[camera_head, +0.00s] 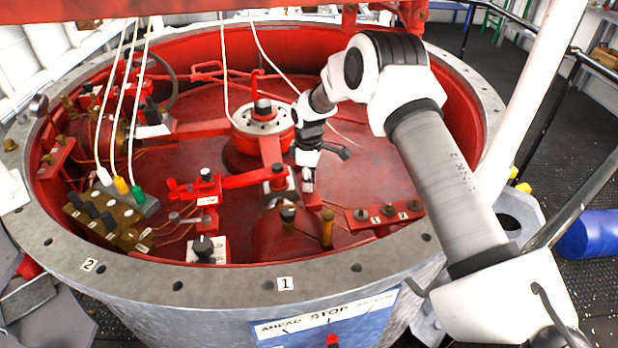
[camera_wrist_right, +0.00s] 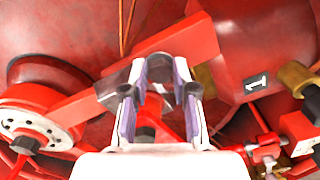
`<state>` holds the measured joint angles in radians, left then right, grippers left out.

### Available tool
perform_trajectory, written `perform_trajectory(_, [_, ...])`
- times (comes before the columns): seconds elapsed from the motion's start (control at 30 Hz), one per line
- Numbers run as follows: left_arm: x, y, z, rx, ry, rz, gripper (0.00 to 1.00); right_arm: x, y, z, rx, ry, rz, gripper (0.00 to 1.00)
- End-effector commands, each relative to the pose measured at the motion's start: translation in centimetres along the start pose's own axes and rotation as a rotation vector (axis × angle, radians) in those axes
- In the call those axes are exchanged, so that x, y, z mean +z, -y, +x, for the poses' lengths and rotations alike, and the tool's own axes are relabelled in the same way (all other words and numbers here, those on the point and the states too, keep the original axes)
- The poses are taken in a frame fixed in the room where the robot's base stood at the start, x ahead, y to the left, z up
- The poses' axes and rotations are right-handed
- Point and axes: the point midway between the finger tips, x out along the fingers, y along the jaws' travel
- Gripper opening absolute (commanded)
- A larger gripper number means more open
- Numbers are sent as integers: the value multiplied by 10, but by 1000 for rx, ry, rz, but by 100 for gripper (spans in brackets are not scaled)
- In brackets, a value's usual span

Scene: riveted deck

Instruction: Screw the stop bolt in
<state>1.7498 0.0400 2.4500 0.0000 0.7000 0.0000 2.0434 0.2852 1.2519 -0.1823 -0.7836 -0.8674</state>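My right gripper (camera_head: 308,182) points down inside the red drum, beside the end of the red lever. In the right wrist view its two purple-lined fingers (camera_wrist_right: 160,88) stand apart, with a grey block (camera_wrist_right: 158,68) of the lever behind their tips. I see no thing clearly clamped between them. A dark-headed bolt (camera_head: 279,170) stands on the lever's end, just left of the gripper. I cannot tell for sure whether it is the stop bolt. The red lever (camera_head: 270,150) runs from the round hub (camera_head: 262,118). My left gripper is not in view.
The drum's grey rim (camera_head: 220,280) surrounds the work area. A connector block with white, yellow and green plugs (camera_head: 122,190) stands at left. A red bracket with bolts (camera_head: 385,216) lies right of the gripper. The red floor at the back is fairly clear.

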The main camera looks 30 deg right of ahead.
Motion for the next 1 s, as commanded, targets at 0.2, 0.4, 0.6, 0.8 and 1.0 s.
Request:
perform_trajectory(0.2, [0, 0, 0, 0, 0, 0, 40, 0, 0, 0, 0, 0, -1, 51])
perform_trajectory(0.4, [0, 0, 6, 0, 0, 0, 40, 0, 0, 2, 1, 0, -27, 51])
perform_trajectory(0.6, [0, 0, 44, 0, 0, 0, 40, 0, -1, 11, 2, -2, -242, 51])
perform_trajectory(0.8, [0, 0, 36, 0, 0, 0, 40, -1, -1, -46, 4, -3, -286, 51])
perform_trajectory(1.0, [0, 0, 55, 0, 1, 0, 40, -3, -2, -72, 14, -8, -342, 51])
